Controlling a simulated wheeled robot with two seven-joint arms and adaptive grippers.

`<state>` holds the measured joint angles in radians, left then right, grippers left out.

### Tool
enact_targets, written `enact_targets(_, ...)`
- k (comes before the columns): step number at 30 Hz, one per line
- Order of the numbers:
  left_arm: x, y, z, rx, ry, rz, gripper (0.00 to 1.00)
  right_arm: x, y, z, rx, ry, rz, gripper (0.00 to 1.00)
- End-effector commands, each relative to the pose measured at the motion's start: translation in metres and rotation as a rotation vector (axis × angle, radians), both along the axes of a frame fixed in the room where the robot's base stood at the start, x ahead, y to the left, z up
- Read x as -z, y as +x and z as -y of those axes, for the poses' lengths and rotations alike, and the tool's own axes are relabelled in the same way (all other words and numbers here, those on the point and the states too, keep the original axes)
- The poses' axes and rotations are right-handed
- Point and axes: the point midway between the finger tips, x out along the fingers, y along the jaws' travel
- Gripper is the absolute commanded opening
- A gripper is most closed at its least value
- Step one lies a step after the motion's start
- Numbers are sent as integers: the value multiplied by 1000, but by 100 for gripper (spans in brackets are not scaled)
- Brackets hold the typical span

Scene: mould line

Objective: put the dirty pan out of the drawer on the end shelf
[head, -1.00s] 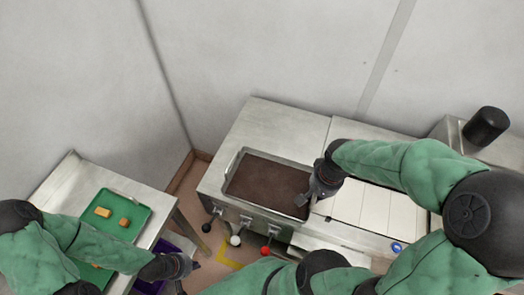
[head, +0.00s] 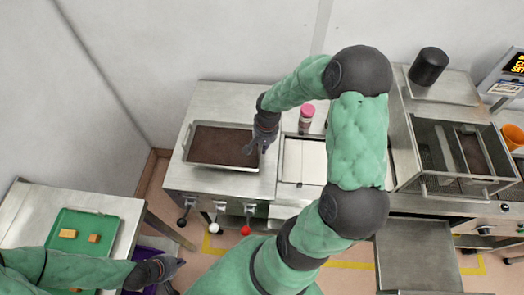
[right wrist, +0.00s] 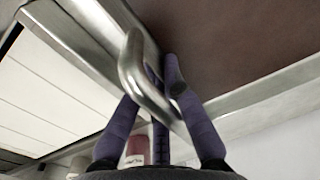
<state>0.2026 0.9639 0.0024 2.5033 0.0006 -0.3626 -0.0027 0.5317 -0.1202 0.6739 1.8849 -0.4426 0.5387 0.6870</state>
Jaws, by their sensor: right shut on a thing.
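A shallow metal pan with a brown inside (head: 222,145) sits on the steel counter at the left of the head view. My right gripper (head: 256,143) is at its right end. In the right wrist view, my right gripper's fingers (right wrist: 160,100) close around the pan's metal loop handle (right wrist: 138,62), with the brown inside (right wrist: 240,35) beyond. My left gripper (head: 178,265) is low at the left, beside the green tray, away from the pan; its fingers are too small to read. An open steel frame box (head: 425,185) stands at right; I cannot tell which part is the end shelf.
A green tray (head: 112,236) with yellow blocks lies on the left table. Knobs (head: 220,206) line the counter front. A pink-capped jar (head: 306,115) stands behind the white panels (head: 303,163). A black cylinder (head: 428,66) stands at back right. A flat steel surface (head: 418,255) lies below the frame box.

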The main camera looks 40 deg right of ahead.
Motion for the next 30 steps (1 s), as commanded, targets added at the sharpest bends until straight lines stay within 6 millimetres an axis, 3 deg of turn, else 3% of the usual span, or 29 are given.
enact_targets(5,1,0,0,0,0,0,0,6,6,2,1,0,3,0)
enact_targets(13,6,0,0,0,0,0,0,37,8,3,1,0,1,0)
enact_targets(26,10,0,0,0,0,0,0,42,8,3,1,-1,3,0)
enact_targets(27,9,0,0,0,0,0,0,42,7,2,0,0,0,20)
enact_targets(28,9,0,0,0,0,0,0,42,7,2,0,0,0,28)
enact_targets(30,9,0,0,0,0,0,0,42,7,2,0,0,0,32)
